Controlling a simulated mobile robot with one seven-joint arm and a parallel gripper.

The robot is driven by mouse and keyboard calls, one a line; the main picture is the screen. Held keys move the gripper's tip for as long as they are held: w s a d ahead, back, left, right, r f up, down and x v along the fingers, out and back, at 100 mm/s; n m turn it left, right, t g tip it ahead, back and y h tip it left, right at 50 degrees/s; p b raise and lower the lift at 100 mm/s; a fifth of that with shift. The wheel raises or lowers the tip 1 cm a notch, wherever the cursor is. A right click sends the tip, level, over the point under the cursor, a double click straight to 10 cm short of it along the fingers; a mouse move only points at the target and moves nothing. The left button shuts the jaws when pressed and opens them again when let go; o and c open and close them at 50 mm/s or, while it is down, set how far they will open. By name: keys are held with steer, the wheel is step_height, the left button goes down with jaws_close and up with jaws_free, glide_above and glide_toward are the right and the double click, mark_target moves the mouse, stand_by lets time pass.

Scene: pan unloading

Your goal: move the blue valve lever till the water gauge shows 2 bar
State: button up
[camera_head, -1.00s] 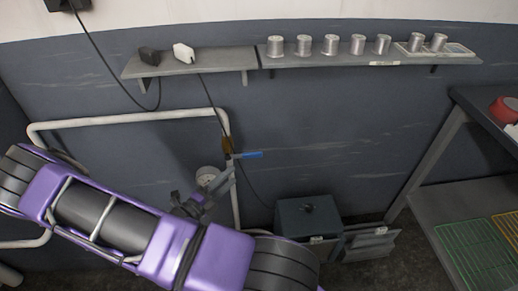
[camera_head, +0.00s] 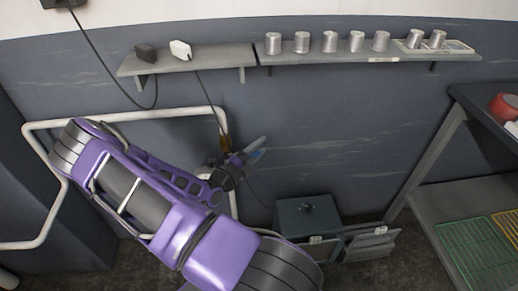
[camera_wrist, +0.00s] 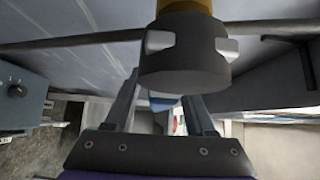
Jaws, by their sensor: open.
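The blue valve lever (camera_head: 257,154) shows only in part at the wall pipe in the head view, beside my gripper (camera_head: 250,153). In the wrist view a small piece of the blue lever (camera_wrist: 163,103) shows between the two spread fingers of my gripper (camera_wrist: 160,98). The fingers are open, one on each side of it; I cannot tell whether they touch it. The dark valve body (camera_wrist: 185,55) with its brass part fills the upper middle of the wrist view and hides most of the lever. The water gauge is hidden behind my arm, so its reading cannot be seen.
White pipe (camera_head: 130,115) runs along the wall around the valve. A shelf (camera_head: 330,58) with several metal cups is above. A grey box (camera_head: 308,215) stands below right, and a dark table (camera_head: 480,110) is at the right. A black cable hangs near the valve.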

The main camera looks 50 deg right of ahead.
jaws_close()
stand_by(1.4)
